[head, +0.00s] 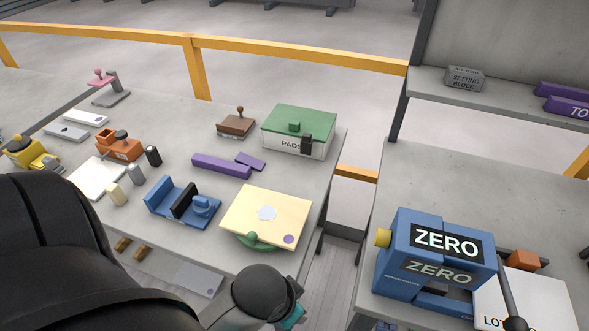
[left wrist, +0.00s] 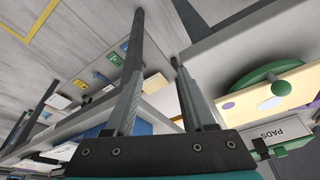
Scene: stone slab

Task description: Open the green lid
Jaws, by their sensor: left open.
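The green lid (head: 302,120) lies flat and closed on a white box labelled PADS (head: 284,143), at the back right of the left slab. The lid has a small green block-shaped knob on top, and a dark latch-like piece sits at the box's front. In the left wrist view the PADS box (left wrist: 266,132) shows upside down at the lower right, with a green part beside it. My left gripper (left wrist: 158,42) is open and empty, apart from the box. In the head view its fingers are hidden. My right gripper is not in view.
A cream board (head: 250,209) over a green round piece stands in front of the box. Purple bars (head: 221,165) and a brown stamp (head: 236,124) lie to its left. A blue ZERO machine (head: 432,255) stands on the right slab, across a gap.

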